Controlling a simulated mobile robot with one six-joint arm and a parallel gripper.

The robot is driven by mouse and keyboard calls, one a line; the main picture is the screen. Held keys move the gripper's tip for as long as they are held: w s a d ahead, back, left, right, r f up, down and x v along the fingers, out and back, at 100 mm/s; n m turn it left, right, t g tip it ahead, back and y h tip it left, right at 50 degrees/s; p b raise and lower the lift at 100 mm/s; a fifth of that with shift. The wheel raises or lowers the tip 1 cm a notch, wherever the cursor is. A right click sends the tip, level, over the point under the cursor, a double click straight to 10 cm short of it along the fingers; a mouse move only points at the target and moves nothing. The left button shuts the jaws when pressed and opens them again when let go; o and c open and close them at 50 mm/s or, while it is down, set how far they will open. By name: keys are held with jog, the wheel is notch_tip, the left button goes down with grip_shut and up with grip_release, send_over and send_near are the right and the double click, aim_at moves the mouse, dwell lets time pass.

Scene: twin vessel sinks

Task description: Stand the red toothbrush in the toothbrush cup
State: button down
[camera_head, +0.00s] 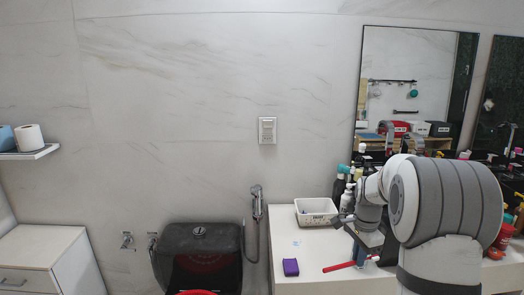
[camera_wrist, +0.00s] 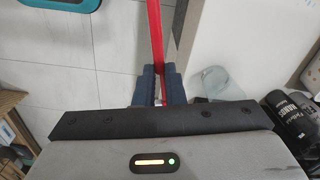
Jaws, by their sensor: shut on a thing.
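The red toothbrush (camera_head: 339,267) is held out over the white counter's front part in the head view. In the wrist view the red toothbrush (camera_wrist: 155,32) runs lengthwise between the dark fingers and out past the top edge. My gripper (camera_wrist: 158,72) is shut on it. In the head view my gripper (camera_head: 361,257) is partly hidden by my arm. A pale, translucent cup-like thing (camera_wrist: 213,80) stands on the counter just right of the fingers in the wrist view; I cannot tell whether it is the toothbrush cup. No toothbrush cup shows clearly in the head view.
A white basket (camera_head: 315,212), a purple box (camera_head: 290,267) and several bottles (camera_head: 345,196) stand on the white counter (camera_head: 315,245). Dark bottles (camera_wrist: 291,115) are at right in the wrist view. A black toilet (camera_head: 198,250) is left of the counter. My arm hides the counter's right part.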

jog(key=s+a+f+n+p, duration=0.1)
jog(key=s+a+f+n, duration=0.1)
jog(key=a+f+n, duration=0.4)
jog(key=s+a+f+n+p, duration=0.1)
jog(key=s+a+f+n, duration=0.2)
jog(key=f+n, duration=0.6)
jog(key=a+f, duration=0.1)
jog(key=a, duration=0.1)
jog(key=shift+s+a, duration=0.15)
jog(key=shift+a, duration=0.2)
